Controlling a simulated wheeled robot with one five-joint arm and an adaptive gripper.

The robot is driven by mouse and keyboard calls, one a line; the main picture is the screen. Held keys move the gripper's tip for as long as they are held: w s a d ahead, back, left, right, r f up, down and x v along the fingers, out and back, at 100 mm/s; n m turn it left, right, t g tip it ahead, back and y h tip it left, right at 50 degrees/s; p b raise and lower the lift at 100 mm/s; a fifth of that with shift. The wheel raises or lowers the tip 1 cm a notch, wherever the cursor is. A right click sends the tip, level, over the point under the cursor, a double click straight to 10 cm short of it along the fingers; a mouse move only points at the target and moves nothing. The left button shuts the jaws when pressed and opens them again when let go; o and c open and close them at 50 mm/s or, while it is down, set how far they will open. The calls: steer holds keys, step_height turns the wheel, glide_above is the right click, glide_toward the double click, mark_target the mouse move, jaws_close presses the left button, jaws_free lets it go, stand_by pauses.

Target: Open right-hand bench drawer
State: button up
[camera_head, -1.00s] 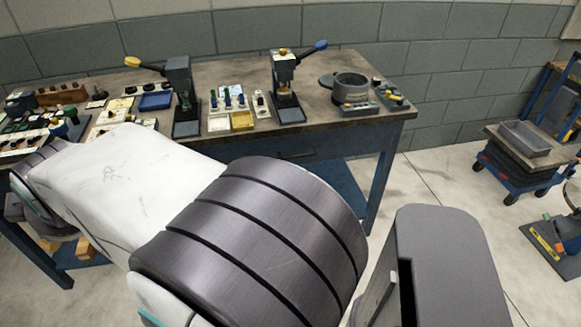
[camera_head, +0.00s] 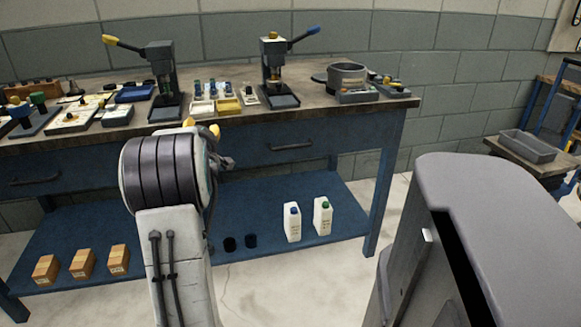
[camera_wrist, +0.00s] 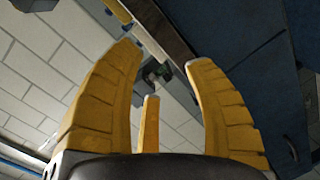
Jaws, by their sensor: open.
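The right-hand drawer (camera_head: 262,150) is in the blue front of the bench, under the worktop, and looks shut. Its dark bar handle (camera_head: 291,147) is in clear view. My gripper (camera_head: 203,127) is in front of the bench, left of this handle and apart from it in the picture. Most of the gripper is hidden behind my own arm; only yellow finger parts show. In the wrist view my gripper (camera_wrist: 162,62) has its yellow fingers spread, with nothing between them. A dark blue surface fills that view's right side; I cannot tell whether it is the drawer.
The bench top (camera_head: 235,118) carries presses, trays and a round pot (camera_head: 347,76). A left drawer handle (camera_head: 34,181) shows at the left. The lower shelf (camera_head: 180,262) holds white bottles (camera_head: 323,216) and wooden blocks (camera_head: 82,264). A cart with a grey tray (camera_head: 527,146) stands at right.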

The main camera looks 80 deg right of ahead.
steer(key=s+d+f+g+h+b, duration=0.3)
steer(key=s+d+f+b, duration=0.45)
steer(key=s, duration=0.55)
steer(key=g+h+b, duration=0.2)
steer(key=g, duration=0.1)
glide_toward(294, 147)
steer(key=x, duration=0.4)
steer(key=shift+x, duration=3.25)
steer(key=shift+r, duration=0.1)
jaws_close()
